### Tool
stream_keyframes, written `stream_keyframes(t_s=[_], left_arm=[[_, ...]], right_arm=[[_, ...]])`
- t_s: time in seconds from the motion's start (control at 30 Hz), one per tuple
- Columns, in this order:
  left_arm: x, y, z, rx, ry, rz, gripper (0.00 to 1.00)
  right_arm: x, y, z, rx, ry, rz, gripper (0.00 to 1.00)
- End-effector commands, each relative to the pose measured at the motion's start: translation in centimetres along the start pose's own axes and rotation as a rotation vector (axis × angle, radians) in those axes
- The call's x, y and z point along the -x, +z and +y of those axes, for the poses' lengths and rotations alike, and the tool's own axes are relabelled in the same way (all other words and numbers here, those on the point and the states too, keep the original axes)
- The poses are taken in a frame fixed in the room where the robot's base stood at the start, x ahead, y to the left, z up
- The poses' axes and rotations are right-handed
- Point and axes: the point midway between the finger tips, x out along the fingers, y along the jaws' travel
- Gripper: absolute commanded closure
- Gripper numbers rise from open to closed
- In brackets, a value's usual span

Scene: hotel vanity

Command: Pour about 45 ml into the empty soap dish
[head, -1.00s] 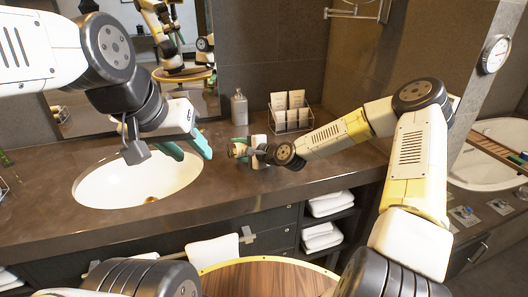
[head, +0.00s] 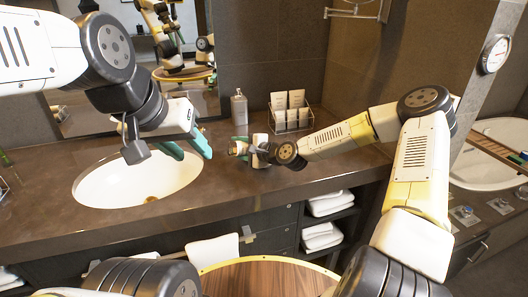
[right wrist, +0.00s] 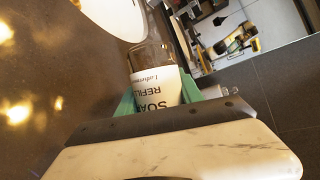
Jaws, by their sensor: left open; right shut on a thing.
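My right gripper is shut on a clear bottle (right wrist: 150,58) with a white label reading "SOAP REFILL". The bottle shows between the green fingers (right wrist: 157,97) in the right wrist view, tilted in the picture. In the head view, my right gripper (head: 241,147) is low over the counter, right of the sink, and its hand hides most of the bottle. My left gripper (head: 192,151) is open and empty above the right part of the sink. I cannot make out the soap dish in either view, nor tell whether liquid is flowing.
The white sink (head: 115,188) is set in the dark counter (head: 240,195). A grey pump dispenser (head: 239,110) stands behind my right gripper. A wire rack (head: 291,118) with cards and small items stands right of it. A mirror is behind. The counter's front strip is clear.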

Motion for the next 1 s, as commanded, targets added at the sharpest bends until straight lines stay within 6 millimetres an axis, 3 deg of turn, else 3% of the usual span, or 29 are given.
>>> stream_keyframes(t_s=[0.23,0.4,1.0], left_arm=[[0.0,0.0,0.0,0.000,0.000,0.000,0.56],[0.0,0.0,0.0,0.000,0.000,0.000,0.56],[0.0,0.0,0.0,0.000,0.000,0.000,0.56]], right_arm=[[-0.7,-0.1,1.4,0.176,0.070,0.071,1.00],[-0.5,-0.4,1.3,0.304,0.123,0.134,1.00],[-0.5,-0.5,1.4,0.302,0.124,0.137,1.00]])
